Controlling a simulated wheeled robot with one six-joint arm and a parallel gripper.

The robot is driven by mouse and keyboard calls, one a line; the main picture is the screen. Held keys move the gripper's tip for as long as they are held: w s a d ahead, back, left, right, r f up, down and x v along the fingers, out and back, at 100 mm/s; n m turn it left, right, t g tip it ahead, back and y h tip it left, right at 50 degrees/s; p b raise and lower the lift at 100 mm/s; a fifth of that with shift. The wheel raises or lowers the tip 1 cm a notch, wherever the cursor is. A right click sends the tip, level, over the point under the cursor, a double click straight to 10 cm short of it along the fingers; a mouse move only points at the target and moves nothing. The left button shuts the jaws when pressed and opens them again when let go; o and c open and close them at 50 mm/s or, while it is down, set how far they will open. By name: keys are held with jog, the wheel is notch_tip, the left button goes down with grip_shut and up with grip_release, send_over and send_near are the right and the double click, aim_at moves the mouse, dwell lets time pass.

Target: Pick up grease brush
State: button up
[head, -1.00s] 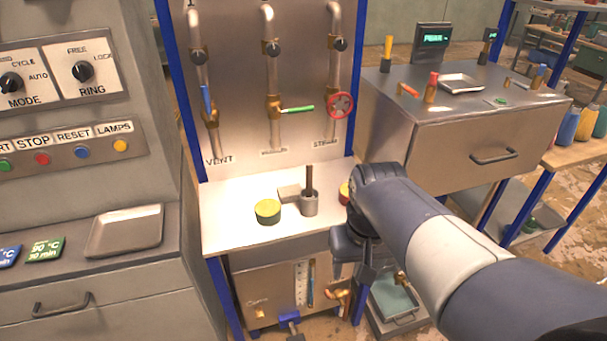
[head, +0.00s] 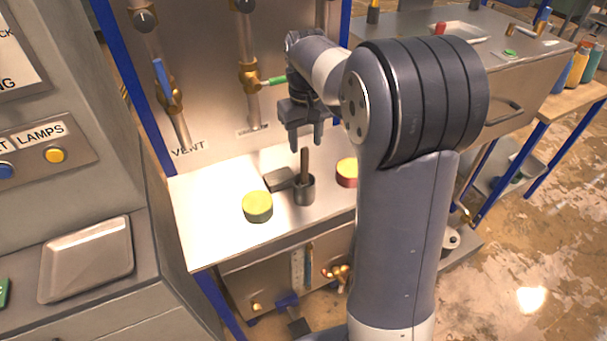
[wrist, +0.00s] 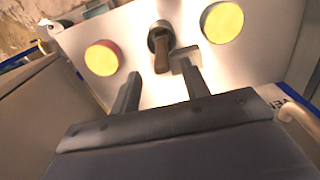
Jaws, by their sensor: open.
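The grease brush (head: 305,163) stands upright in a small grey metal cup (head: 304,191) on the white shelf, its brown handle pointing up. In the wrist view the brown handle (wrist: 161,60) shows just beyond and between the fingers, with the cup (wrist: 158,32) behind it. My gripper (head: 305,145) is open and empty, pointing down. Its fingertips are just above the handle top in the head view. The gripper (wrist: 158,85) also shows both fingers apart in the wrist view. The brush's lower end is hidden inside the cup.
A yellow-topped round tin (head: 257,206) stands left of the cup, and a red tin with a yellow top (head: 347,172) stands right. A grey block (head: 279,179) lies behind the cup. The panel with pipes, valves and a green lever (head: 274,81) rises close behind my gripper.

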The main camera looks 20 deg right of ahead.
aim_at(304, 175)
notch_tip(304, 175, down, 7)
jog(key=shift+a+r+p, duration=0.1)
jog(key=shift+r+p, duration=0.1)
jog(key=shift+p, duration=0.15)
jog(key=shift+c, duration=0.2)
grip_shut()
